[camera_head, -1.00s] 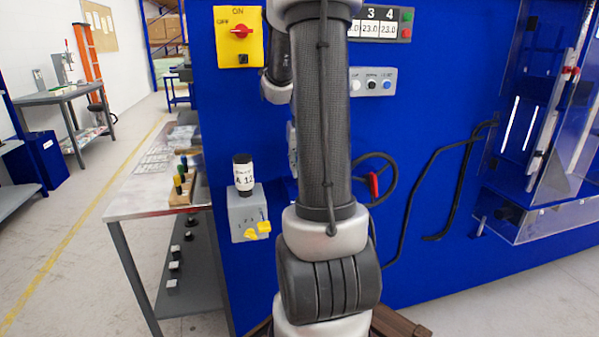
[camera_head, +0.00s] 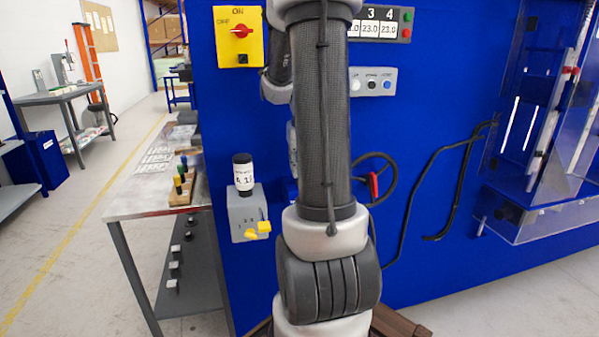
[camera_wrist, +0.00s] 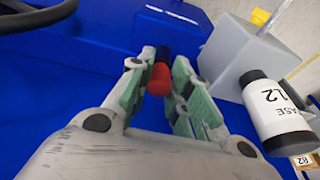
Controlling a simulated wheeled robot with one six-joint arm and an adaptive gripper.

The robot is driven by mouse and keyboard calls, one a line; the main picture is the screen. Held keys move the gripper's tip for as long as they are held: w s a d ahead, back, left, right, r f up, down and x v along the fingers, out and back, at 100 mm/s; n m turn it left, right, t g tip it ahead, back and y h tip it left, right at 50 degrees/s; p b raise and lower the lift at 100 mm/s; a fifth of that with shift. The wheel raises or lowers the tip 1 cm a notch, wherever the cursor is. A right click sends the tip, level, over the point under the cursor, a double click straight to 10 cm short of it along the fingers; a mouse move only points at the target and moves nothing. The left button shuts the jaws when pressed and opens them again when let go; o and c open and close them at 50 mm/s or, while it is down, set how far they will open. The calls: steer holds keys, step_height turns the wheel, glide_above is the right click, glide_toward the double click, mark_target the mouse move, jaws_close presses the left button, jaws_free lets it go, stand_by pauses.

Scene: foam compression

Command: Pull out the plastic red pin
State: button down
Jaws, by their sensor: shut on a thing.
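The red pin (camera_wrist: 159,80) shows in the wrist view between the green-padded fingers of my gripper (camera_wrist: 160,88). My gripper is shut on it. A dark cylindrical part shows just behind the red end, against the blue panel. In the head view my own arm hides the pin and the gripper.
A grey box (camera_head: 247,210) with yellow knobs and a black-capped labelled bottle (camera_head: 244,170) on it is mounted on the blue panel (camera_head: 440,90). A metal table (camera_head: 140,200) stands at left.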

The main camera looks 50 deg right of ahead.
steer(key=shift+w+d+v, duration=0.1)
steer(key=shift+w+v, duration=0.1)
steer(key=shift+v, duration=0.65)
steer(key=shift+w+d+v, duration=0.1)
steer(key=shift+w+v, duration=0.05)
steer(key=shift+v, duration=0.75)
steer(key=shift+w+d+v, duration=0.1)
steer(key=shift+w+v, duration=0.05)
steer(key=shift+v, duration=0.7)
steer(key=shift+w+d+v, duration=0.1)
steer(key=shift+w+v, duration=0.1)
steer(key=shift+v, duration=0.6)
steer(key=shift+w+d+v, duration=0.1)
steer(key=shift+w+v, duration=0.05)
steer(key=shift+v, duration=0.7)
steer(key=shift+w+r, duration=0.1)
